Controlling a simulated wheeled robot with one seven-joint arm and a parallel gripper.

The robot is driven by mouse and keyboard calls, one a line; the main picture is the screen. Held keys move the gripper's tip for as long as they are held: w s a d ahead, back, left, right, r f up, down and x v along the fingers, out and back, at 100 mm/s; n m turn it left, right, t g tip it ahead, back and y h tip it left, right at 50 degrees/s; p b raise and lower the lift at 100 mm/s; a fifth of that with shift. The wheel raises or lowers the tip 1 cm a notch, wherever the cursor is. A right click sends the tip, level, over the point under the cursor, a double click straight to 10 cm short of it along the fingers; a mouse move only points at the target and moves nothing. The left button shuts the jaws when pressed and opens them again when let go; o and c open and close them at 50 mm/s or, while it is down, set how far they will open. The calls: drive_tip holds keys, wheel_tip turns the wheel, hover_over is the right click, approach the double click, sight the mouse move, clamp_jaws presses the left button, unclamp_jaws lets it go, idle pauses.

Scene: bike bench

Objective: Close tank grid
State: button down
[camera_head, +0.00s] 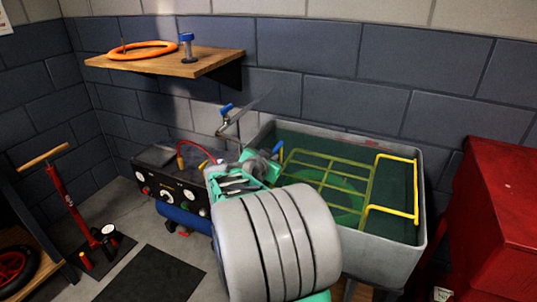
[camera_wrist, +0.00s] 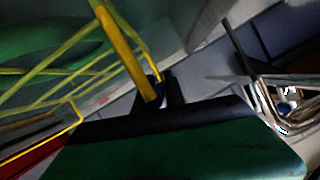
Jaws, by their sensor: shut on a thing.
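The grey tank (camera_head: 424,215) stands against the wall, with dark green water inside. The yellow tank grid (camera_head: 372,178) lies at a slant across it, and its bright yellow end frame (camera_head: 416,190) shows at the right. The grid's bars look greenish on the left, and a green ring shape (camera_head: 345,205) shows below them. My gripper (camera_head: 276,150) is at the tank's left rim, partly hidden by my arm. In the wrist view my gripper (camera_wrist: 160,92) is shut on a yellow bar (camera_wrist: 128,52) of the grid.
A tap (camera_head: 228,122) with a blue handle stands behind my gripper, close to it. A black control box (camera_head: 172,190) is left of the tank. A red cabinet (camera_head: 495,215) stands close on the right. A wooden shelf (camera_head: 205,65) holds an orange ring (camera_head: 142,50).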

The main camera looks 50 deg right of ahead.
drive_tip(key=shift+s+f, duration=0.1)
drive_tip(key=shift+f, duration=0.3)
drive_tip(key=c, duration=1.4)
unclamp_jaws()
drive_tip(key=shift+r, duration=0.1)
drive_tip(key=shift+w+p+v, duration=0.1)
drive_tip(key=shift+p+v, duration=0.1)
drive_tip(key=shift+v, duration=1.8)
drive_tip(key=shift+w+p+v, duration=0.15)
drive_tip(key=shift+v, duration=1.85)
drive_tip(key=shift+a, duration=0.1)
